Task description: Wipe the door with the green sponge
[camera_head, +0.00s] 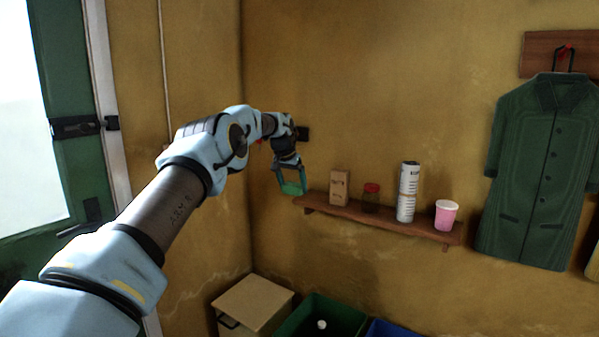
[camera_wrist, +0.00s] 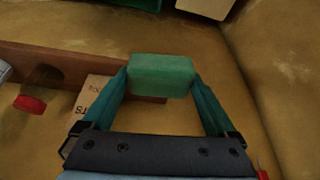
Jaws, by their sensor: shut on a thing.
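The green sponge (camera_wrist: 161,75) is held between the two fingers of my gripper (camera_wrist: 161,82) in the wrist view. In the head view my gripper (camera_head: 291,187) points down with the sponge (camera_head: 293,188) at its tips, by the left end of the wall shelf. I cannot tell whether the sponge touches the shelf. The green door (camera_head: 70,150), with a bright window pane and a handle (camera_head: 80,230), is at the far left of the head view, well apart from the sponge. My arm hides part of the door's lower side.
A green coat (camera_head: 540,170) hangs at right. A beige bin (camera_head: 255,300) and a green crate (camera_head: 335,308) stand below.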

